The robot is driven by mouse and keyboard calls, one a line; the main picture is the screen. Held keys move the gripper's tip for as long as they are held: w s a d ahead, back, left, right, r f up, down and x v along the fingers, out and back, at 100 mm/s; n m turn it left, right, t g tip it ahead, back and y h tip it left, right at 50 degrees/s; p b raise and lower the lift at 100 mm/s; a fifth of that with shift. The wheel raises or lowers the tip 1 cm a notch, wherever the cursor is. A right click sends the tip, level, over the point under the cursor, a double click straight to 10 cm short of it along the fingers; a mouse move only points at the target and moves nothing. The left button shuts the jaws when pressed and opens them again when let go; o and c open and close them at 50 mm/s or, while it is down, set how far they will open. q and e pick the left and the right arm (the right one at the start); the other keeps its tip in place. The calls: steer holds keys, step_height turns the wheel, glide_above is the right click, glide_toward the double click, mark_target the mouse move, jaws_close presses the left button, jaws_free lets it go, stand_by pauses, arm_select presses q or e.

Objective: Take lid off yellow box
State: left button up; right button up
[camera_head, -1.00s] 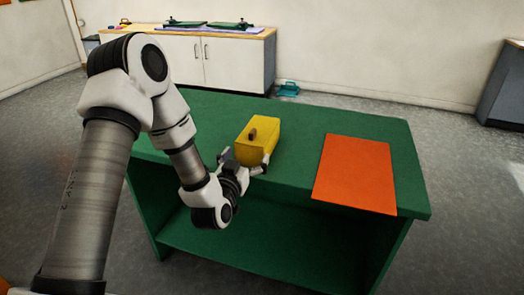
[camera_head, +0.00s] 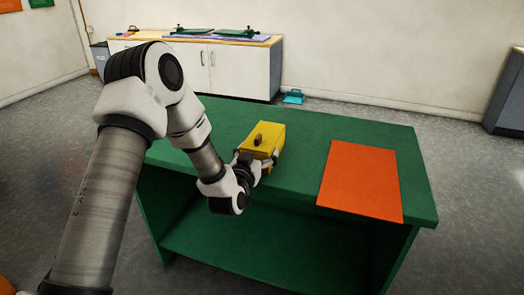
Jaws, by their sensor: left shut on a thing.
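The yellow box (camera_head: 262,148) stands upright on the green table (camera_head: 300,150), left of the orange sheet. Its yellow lid has a brown knob (camera_head: 258,139) on top and sits on the box. My left gripper (camera_head: 256,160) is at the near end of the box, with its fingers on either side, shut on the box body below the knob. The exact finger contact is small and partly hidden by my wrist. My right gripper is not in view.
A flat orange sheet (camera_head: 360,181) lies on the right part of the table. The table's near edge and open lower shelf (camera_head: 260,250) face me. A white cabinet (camera_head: 240,70) stands against the back wall, with a small teal object (camera_head: 293,97) on the floor.

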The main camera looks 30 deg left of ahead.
mark_target(256, 143)
arm_select(q)
steer(key=shift+r+p, duration=0.65)
steer(key=shift+r, duration=1.25)
steer(key=s+a, duration=0.1)
steer(key=s, duration=0.1)
steer(key=s+a+p, duration=0.1)
steer(key=s, duration=0.2)
steer(key=s+a+r+p, duration=0.1)
steer(key=s+a, duration=0.1)
steer(key=s, duration=0.1)
steer(key=shift+s, duration=0.25)
steer(key=s+a+p, duration=0.2)
steer(key=s+p, duration=0.3)
steer(key=s, duration=0.1)
steer(key=shift+a, duration=0.3)
steer(key=o, duration=0.8)
steer(key=shift+r, duration=0.1)
steer(key=c, duration=1.2)
steer(key=shift+o, duration=0.2)
